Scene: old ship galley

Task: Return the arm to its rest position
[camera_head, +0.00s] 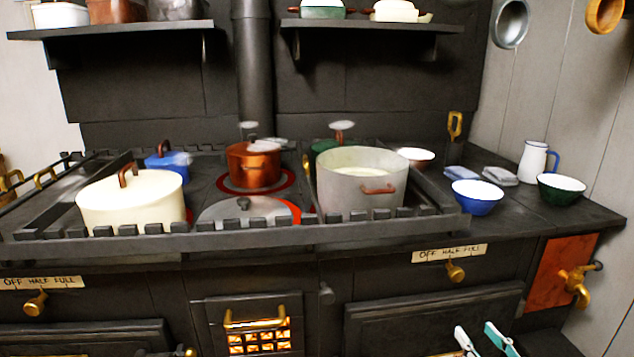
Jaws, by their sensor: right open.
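My right gripper (484,340) shows at the bottom edge, right of centre, in front of the stove's lower right door. Its two fingertips, one whitish and one teal, stand apart with nothing between them. The rest of my right arm is out of view below the picture. My left gripper is not in view.
The black stove (330,235) has a raised rail around its top. On it stand a cream lidded pot (132,205), a copper pot (254,165) and a large grey pot (360,182). A brass tap (577,284) juts out at the right. Bowls (476,197) stand on the right counter.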

